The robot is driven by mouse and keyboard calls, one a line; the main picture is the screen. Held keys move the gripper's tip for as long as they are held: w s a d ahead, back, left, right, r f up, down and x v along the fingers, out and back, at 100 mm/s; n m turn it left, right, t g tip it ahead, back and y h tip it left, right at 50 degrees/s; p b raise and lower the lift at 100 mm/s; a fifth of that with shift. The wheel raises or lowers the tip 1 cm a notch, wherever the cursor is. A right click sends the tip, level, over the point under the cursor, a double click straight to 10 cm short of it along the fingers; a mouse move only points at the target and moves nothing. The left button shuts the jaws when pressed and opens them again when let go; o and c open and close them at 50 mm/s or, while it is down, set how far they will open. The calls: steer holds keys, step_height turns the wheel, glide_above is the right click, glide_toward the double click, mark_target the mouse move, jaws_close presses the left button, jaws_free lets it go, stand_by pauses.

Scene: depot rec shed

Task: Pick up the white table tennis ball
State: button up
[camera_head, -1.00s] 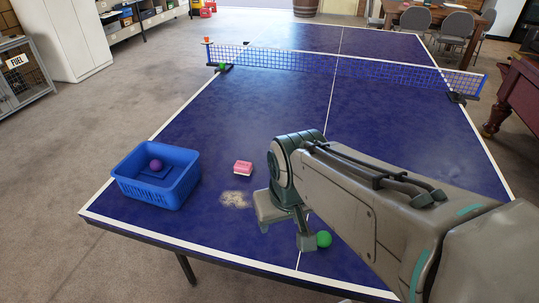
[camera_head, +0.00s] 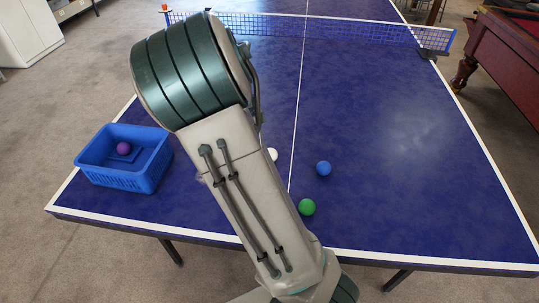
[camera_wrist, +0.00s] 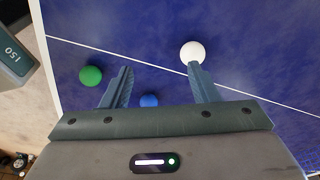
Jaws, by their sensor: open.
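The white table tennis ball (camera_head: 272,154) is on the blue table in the head view, close beside my arm's right edge. In the wrist view the white ball (camera_wrist: 193,52) appears just beyond the tip of the right finger; I cannot tell whether they touch. My gripper (camera_wrist: 158,78) is open, with nothing held. A blue ball (camera_wrist: 149,100) shows in the gap between the fingers, apparently on the table below. A green ball (camera_wrist: 91,76) lies left of the left finger. My arm hides the gripper in the head view.
The blue ball (camera_head: 323,168) and green ball (camera_head: 307,207) lie right of my arm. A blue basket (camera_head: 137,180) holding a purple ball (camera_head: 123,148) stands at the table's left. The net (camera_head: 350,35) crosses the back. The table's right side is clear.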

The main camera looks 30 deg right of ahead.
steer(key=w+d+m+h, duration=0.2)
steer(key=w+m+h, duration=0.1)
steer(key=w+m, duration=0.15)
steer(key=x, duration=0.5)
steer(key=w+x, duration=0.1)
steer(key=x, duration=0.2)
steer(key=shift+a+f, duration=0.2)
steer(key=shift+f, duration=0.05)
steer(key=shift+a+x, duration=0.15)
steer(key=shift+x, duration=1.25)
steer(key=shift+a+x, duration=0.1)
steer(key=shift+x, duration=1.25)
steer(key=shift+f, duration=0.15)
steer(key=c, duration=0.7)
